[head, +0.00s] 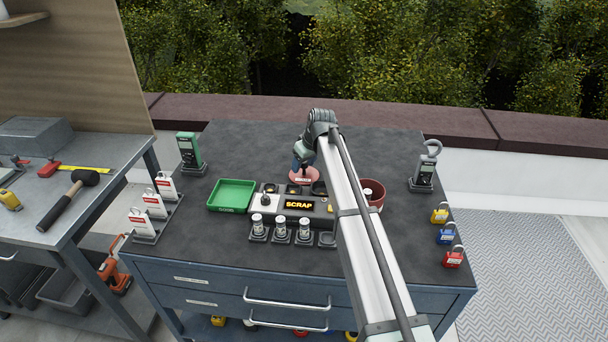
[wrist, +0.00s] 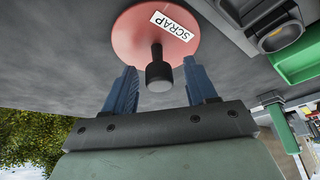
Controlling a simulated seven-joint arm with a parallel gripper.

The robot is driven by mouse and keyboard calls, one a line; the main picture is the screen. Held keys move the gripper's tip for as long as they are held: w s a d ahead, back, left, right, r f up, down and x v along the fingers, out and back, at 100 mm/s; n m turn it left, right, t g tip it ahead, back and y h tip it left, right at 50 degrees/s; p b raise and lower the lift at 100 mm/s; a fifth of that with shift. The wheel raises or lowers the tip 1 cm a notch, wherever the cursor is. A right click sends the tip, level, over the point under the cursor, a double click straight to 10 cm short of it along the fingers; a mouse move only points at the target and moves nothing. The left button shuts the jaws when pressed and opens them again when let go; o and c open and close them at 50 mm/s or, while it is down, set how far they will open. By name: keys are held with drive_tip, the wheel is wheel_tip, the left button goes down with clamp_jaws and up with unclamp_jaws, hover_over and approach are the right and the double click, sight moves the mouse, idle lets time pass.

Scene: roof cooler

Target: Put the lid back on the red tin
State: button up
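The tin's lid is a flat red disc (head: 304,177) lying on the dark bench top behind the black block. In the wrist view the lid (wrist: 130,40) shows a white SCRAP label and a black knob (wrist: 158,72). My gripper (wrist: 160,88) is open, its blue fingers apart with the knob between them in view; I see no finger touching it. In the head view my gripper (head: 303,158) is over the lid. The red tin (head: 376,201) stands uncovered to the right, partly hidden by my arm, with a pale-topped piece inside.
A black block with a SCRAP sign (head: 299,204) stands in front of the lid. A green tray (head: 231,196) is to its left. Several small metal fittings (head: 281,231) stand in front. Meters (head: 423,173), padlocks (head: 446,235) and white tags (head: 154,204) line the bench sides.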

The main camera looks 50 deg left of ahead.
clamp_jaws()
idle(0.3)
drive_tip(key=shift+r, duration=0.1)
